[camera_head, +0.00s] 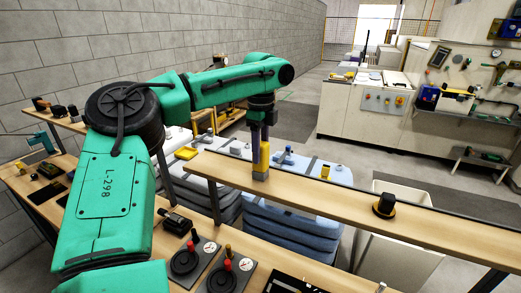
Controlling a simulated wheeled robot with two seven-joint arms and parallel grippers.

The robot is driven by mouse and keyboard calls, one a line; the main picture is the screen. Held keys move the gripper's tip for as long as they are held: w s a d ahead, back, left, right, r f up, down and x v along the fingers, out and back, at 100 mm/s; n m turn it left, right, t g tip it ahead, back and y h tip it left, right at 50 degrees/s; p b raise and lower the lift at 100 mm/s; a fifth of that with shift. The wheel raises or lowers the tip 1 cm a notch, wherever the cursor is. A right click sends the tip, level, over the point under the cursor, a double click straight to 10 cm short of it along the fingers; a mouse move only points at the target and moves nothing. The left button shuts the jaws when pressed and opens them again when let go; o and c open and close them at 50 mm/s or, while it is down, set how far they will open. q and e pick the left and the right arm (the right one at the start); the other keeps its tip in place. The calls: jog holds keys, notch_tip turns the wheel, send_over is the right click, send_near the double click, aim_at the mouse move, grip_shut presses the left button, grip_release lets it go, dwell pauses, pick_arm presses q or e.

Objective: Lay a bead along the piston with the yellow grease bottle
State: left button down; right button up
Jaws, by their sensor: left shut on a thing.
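My green left arm reaches in from the left, and its gripper (262,128) points down over a raised wooden shelf. The gripper is shut on the yellow grease bottle (265,155), which looks upright. The bottle's lower end is close to a small grey block (261,174) on the shelf; I cannot tell whether they touch. I cannot pick out the piston with certainty. My right gripper is not in view.
Dials and red-handled black parts (186,261) lie on the lower bench. Stacked pale-blue sacks (300,220) stand behind. The shelf between is clear.

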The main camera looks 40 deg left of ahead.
pick_arm(q)
jog(key=shift+r, duration=3)
